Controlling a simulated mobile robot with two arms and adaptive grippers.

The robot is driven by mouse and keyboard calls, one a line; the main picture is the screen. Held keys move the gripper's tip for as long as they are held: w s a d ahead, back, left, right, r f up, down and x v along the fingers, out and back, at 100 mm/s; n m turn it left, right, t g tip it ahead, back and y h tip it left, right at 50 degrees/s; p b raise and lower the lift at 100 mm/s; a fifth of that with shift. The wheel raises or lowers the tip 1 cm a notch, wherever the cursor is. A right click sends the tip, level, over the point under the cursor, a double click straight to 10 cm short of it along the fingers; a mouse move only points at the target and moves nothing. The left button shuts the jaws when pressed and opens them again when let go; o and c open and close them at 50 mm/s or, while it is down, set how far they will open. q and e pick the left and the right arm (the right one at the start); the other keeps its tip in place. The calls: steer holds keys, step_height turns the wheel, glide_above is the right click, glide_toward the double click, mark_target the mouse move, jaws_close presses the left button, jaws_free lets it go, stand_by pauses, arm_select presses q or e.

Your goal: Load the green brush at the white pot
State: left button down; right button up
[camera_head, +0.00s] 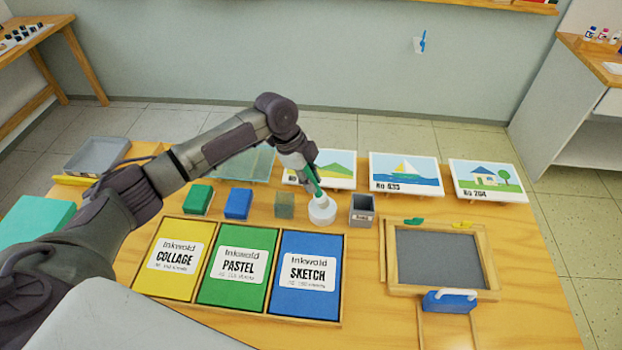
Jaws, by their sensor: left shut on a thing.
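The white pot (322,213) stands on the wooden table, right of the small blocks and left of a grey box. My left gripper (304,172) is shut on the green brush (315,184), above and a little left of the pot. The brush is tilted, its lower end down at the pot's top. I cannot tell whether its tip is inside the pot, as the tip is hidden or too small to make out. My right gripper is out of the picture.
A grey box (362,210) stands just right of the pot. Green (198,199) and blue (238,204) blocks stand left. Picture cards (405,173) stand behind. Labelled pads in a tray (342,290) lie in front. A framed slate (486,238) lies at right.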

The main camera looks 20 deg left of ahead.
arm_select(q)
steer(key=shift+f, duration=0.55)
stand_by(0.4)
steer(key=shift+s+f, duration=0.1)
stand_by(1.5)
step_height(320, 180, up, 7)
steer(key=p, duration=0.7)
stand_by(0.5)
steer(key=shift+r, duration=0.2)
